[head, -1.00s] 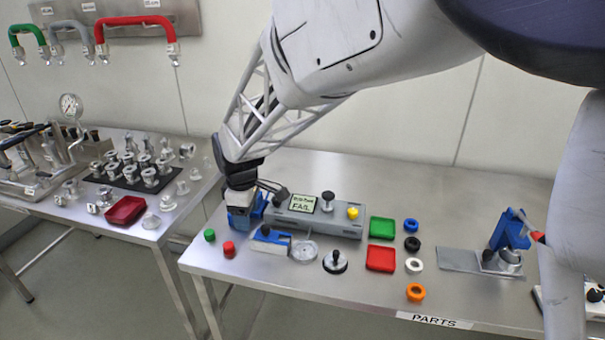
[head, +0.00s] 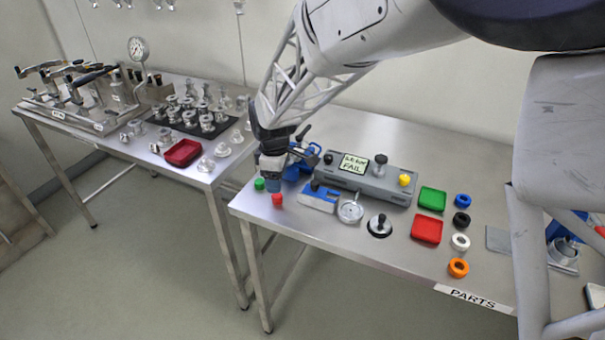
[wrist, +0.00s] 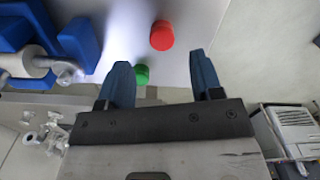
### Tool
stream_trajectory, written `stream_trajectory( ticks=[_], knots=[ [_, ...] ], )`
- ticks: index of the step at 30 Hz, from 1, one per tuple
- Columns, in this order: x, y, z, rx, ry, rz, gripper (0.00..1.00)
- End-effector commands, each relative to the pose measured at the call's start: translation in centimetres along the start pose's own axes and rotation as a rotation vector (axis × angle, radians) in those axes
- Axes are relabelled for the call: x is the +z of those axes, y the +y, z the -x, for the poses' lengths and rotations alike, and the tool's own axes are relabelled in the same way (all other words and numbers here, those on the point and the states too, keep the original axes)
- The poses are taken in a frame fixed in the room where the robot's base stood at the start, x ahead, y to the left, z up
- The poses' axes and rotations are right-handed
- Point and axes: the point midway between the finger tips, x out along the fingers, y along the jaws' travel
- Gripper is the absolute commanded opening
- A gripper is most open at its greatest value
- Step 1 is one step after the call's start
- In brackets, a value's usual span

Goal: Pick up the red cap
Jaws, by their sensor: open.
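The red cap (head: 277,200) stands on the steel table near its left front corner. In the wrist view the red cap (wrist: 162,35) lies ahead of the fingertips, between their lines and nearer the right finger. A green cap (head: 259,184) is just behind and left of it, and in the wrist view the green cap (wrist: 141,75) shows between the fingers. My gripper (head: 272,184) is over the table's left end, close to both caps. In the wrist view my gripper (wrist: 162,80) has its blue fingers apart with nothing held between them.
A blue fixture (head: 318,196) and a grey device reading FAIL (head: 365,182) stand right of the caps. A green tray (head: 432,199), a red tray (head: 426,230) and several coloured rings lie farther right. The table's left edge is close to the caps.

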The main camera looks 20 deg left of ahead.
Motion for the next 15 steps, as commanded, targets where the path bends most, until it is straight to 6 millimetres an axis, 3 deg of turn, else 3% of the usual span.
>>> stream_trajectory(
  ticks=[15],
  knots=[
    [-0.07, -0.02, -0.92, 0.0, 0.0, 0.0, 0.6]
  ],
)
